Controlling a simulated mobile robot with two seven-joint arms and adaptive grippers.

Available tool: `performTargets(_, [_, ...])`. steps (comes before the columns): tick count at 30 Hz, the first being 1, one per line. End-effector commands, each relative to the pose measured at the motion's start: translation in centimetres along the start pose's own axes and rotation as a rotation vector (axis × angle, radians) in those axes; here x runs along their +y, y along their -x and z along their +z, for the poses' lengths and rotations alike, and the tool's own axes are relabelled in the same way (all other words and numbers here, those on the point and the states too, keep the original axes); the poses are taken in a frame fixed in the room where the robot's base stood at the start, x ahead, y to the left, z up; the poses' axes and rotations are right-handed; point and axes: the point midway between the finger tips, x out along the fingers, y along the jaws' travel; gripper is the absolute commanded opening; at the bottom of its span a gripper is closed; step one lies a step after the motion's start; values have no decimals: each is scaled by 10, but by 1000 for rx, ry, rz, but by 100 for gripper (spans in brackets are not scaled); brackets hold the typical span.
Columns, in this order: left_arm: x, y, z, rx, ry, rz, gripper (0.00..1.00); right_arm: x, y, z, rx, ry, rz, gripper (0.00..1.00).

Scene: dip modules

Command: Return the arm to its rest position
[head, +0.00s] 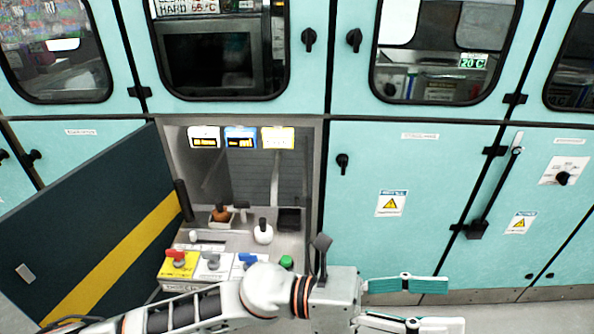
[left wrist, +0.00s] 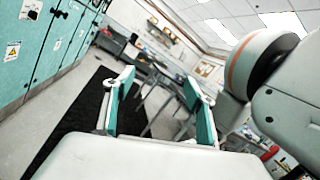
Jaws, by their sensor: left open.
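My left gripper (head: 425,304) is at the lower middle right of the head view, with its arm coming in from the lower left. Its two teal-padded fingers are spread apart with nothing between them. In the left wrist view the same open gripper (left wrist: 160,105) points out over the floor and the room. It is in front of the teal cabinets and apart from them. My right gripper is in neither view.
An open dark door (head: 95,235) with a yellow stripe stands at left. Beside it is a recess holding a control panel (head: 225,240) with knobs. Teal cabinets (head: 400,170) run across. A dark mat (left wrist: 75,130) lies on the floor; tables (left wrist: 150,70) stand farther off.

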Motion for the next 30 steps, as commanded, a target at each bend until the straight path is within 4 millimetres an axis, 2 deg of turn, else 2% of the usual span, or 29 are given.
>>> performTargets(3, [25, 17, 28, -215, 276, 93, 56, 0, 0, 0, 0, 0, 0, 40])
performTargets(7, [63, 54, 44, -451, 579, 186, 56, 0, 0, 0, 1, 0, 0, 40])
performTargets(10, [94, 95, 41, -635, 812, 251, 56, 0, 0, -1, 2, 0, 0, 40])
performTargets(13, [123, 144, 24, -827, 1041, 312, 56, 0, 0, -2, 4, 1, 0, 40])
performTargets(17, [151, 215, -21, -1086, 1324, 384, 56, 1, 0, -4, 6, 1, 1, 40])
performTargets(21, [161, 288, -84, -1357, 1579, 443, 56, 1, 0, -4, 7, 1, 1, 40])
performTargets(26, [148, 362, -166, -1661, 1809, 499, 56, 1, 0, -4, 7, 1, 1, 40])
performTargets(30, [122, 413, -231, -1904, 1948, 532, 56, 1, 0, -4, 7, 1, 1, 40])
